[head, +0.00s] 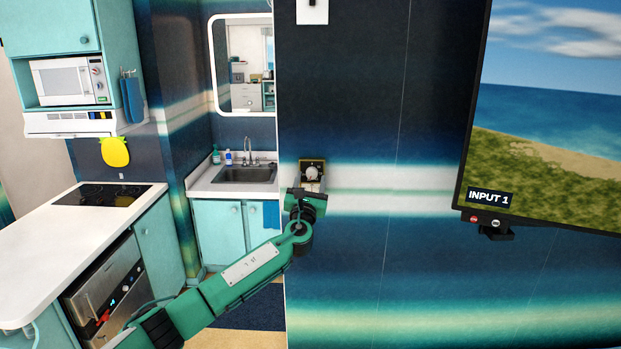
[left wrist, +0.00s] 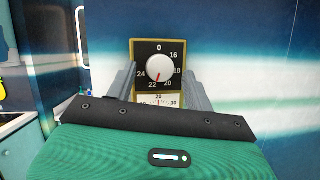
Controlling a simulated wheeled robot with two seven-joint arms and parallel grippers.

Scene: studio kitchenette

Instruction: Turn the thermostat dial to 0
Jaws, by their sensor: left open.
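The thermostat is a dark plate with a gold frame (left wrist: 139,92) on the striped wall. Its round white dial (left wrist: 160,68) carries a red mark pointing down, close to 22. The 0 is at the top of the scale, and a white strip with a second scale lies below. In the head view the thermostat (head: 312,167) sits near the wall's left edge, just beyond my left gripper (head: 309,186). In the left wrist view my left gripper (left wrist: 159,84) is open, its grey fingers on either side of the thermostat. I cannot tell whether they touch it. My right gripper is not in view.
A large screen (head: 550,110) hangs on the wall at the right, with a red and a white button below it. A sink counter (head: 205,185) and a hob counter (head: 50,245) stand to the left. The wall between thermostat and screen is clear.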

